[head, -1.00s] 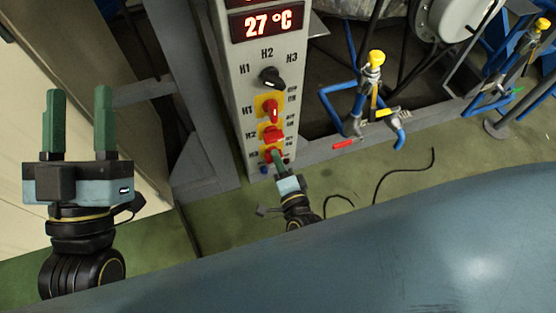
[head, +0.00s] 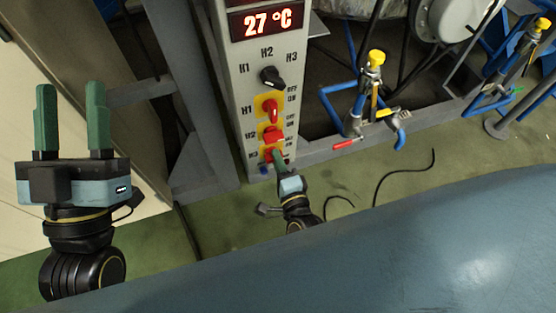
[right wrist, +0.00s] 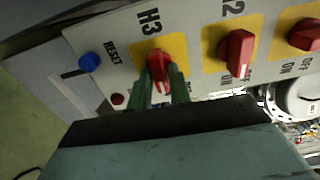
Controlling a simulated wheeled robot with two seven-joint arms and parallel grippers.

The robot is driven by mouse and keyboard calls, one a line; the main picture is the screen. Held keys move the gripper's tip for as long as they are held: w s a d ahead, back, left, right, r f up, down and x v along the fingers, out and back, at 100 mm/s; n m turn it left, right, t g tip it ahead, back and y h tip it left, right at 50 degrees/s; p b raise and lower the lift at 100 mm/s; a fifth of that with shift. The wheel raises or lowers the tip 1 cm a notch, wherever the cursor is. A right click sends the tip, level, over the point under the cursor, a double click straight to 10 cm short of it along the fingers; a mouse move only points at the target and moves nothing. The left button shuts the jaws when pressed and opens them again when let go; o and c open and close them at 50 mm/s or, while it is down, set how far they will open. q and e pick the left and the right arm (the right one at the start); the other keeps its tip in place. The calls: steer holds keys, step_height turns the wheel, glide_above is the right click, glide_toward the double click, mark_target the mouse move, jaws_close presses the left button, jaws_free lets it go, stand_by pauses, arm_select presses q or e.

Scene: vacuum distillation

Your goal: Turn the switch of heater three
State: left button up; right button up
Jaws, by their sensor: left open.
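The grey control panel (head: 250,70) has three red switches on yellow plates. The H3 switch (right wrist: 160,68) is the lowest one in the head view, mostly hidden by my right gripper (head: 277,158). In the right wrist view the green fingers of my right gripper (right wrist: 163,88) close in on both sides of the H3 knob. The H3 knob lies across the panel, much like the H2 switch (right wrist: 236,52). The H1 switch (head: 271,110) points along the panel. My left gripper (head: 71,95) is open and empty, away from the panel at left.
A black selector knob (head: 271,77) and a display (head: 266,22) reading 27 °C sit above the switches. A blue reset button (right wrist: 89,62) is beside H3. Blue pipes with a yellow-topped valve (head: 375,60) stand right of the panel. A large blue-grey surface (head: 390,250) fills the lower right.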

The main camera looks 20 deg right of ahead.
steer(key=shift+o, duration=1.3)
arm_select(q)
steer(key=shift+f, duration=0.1)
arm_select(e)
steer(key=shift+s, duration=0.1)
arm_select(q)
step_height(320, 180, down, 10)
steer(key=w+g+y+p, duration=0.2)
steer(key=g+p, duration=0.1)
steer(key=g, duration=0.4)
steer(key=shift+w+a+g, duration=0.15)
steer(key=shift+a+g, duration=0.25)
steer(key=shift+a, duration=0.05)
arm_select(e)
steer(key=s, duration=1.3)
steer(key=shift+s+d, duration=0.15)
steer(key=shift+d, duration=0.05)
